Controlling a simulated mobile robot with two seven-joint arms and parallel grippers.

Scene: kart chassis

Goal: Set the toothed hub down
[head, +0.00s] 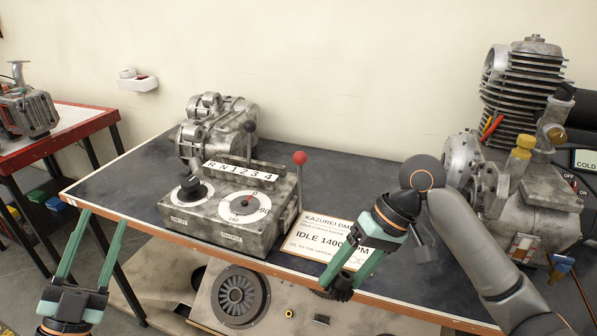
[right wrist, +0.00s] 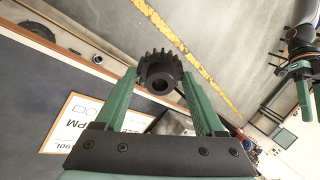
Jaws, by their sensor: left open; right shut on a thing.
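The toothed hub (right wrist: 160,70) is a dark gear with a round bore. It sits between the fingertips of my right gripper (right wrist: 159,76), which is shut on it. In the head view the hub (head: 338,293) is a small dark shape at the tips of my right gripper (head: 341,282), near the table's front edge and partly hidden by the fingers. I cannot tell its height from the table. My left gripper (head: 104,217) is open and empty at the left front of the table.
The dark table (head: 130,178) carries a grey gear-lever box (head: 240,232), a paper sign (head: 335,240) and a finned engine (head: 520,95). A lower panel with a round slotted part (head: 240,296) lies beyond the front edge. A red table (head: 75,125) stands left.

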